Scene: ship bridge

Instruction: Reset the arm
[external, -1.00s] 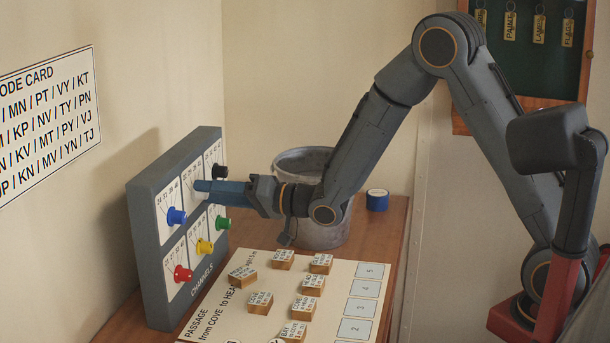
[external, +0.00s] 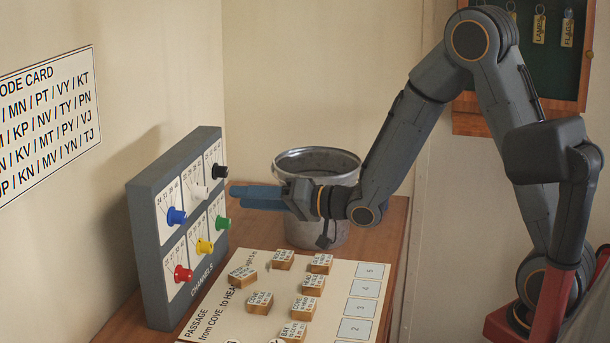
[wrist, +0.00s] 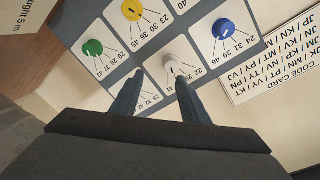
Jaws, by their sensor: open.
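My gripper (external: 257,196) is open, with blue fingers pointing left at the grey channels panel (external: 150,225). It stands a little apart from the panel, above the table, with nothing between its fingers. In the wrist view, the fingertips (wrist: 156,82) frame the area below the white knob (wrist: 174,66). The panel also carries a blue knob (external: 176,216), a black knob (external: 219,171), a green knob (external: 222,222), a yellow knob (external: 204,247) and a red knob (external: 182,273). The white knob also shows in the external view (external: 199,192), clear of the fingers.
A metal bucket (external: 312,235) stands behind my gripper on the wooden table (external: 396,220). A passage board (external: 228,318) with several labelled wooden blocks lies below the gripper. A code card (external: 45,120) hangs on the left wall, and a key cabinet (external: 480,110) at the upper right.

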